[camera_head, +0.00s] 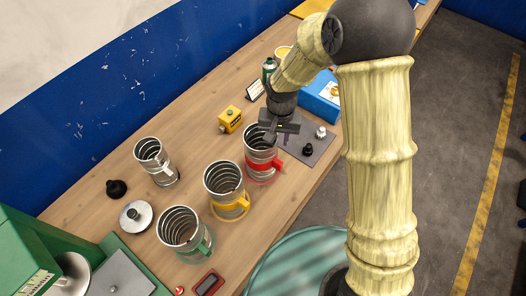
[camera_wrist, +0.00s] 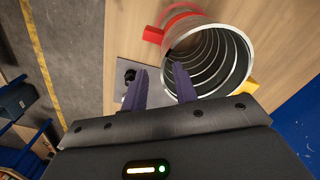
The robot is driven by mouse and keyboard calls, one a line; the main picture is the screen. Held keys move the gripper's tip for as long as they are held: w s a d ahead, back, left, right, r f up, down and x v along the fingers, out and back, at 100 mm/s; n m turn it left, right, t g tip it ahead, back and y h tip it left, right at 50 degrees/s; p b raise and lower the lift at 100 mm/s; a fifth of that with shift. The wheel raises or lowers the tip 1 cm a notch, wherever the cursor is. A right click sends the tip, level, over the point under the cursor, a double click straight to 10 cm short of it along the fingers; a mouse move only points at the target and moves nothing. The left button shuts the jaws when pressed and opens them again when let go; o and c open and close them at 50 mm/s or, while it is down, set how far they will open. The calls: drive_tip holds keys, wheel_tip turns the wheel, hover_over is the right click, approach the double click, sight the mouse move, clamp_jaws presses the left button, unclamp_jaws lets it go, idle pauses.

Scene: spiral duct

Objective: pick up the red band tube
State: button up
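The red band tube (camera_head: 262,162) is an open-topped, ribbed metal tube standing upright on the bench, with a red band and a red side handle low on it. It also shows in the wrist view (camera_wrist: 225,58), seen into its open mouth. My gripper (camera_head: 270,135) is at its upper rim, on the side toward the grey plate. In the wrist view my gripper (camera_wrist: 160,72) has its two dark fingers apart, one over the tube's mouth and one outside its wall. The near rim lies between them. I cannot tell whether either finger touches the wall.
The yellow band tube (camera_head: 225,180) stands close to the left, with the green band tube (camera_head: 182,230) and a plain-looking tube (camera_head: 152,158) beyond. A grey plate (camera_head: 308,148) with small knobs lies to the right. A yellow box (camera_head: 230,119) stands behind.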

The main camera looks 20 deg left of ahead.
drive_tip(key=shift+f, duration=0.15)
wheel_tip(320, 180, down, 5)
drive_tip(key=p, duration=0.3)
drive_tip(key=shift+w+a+f, duration=0.1)
idle(0.4)
idle(0.3)
clamp_jaws()
idle(1.3)
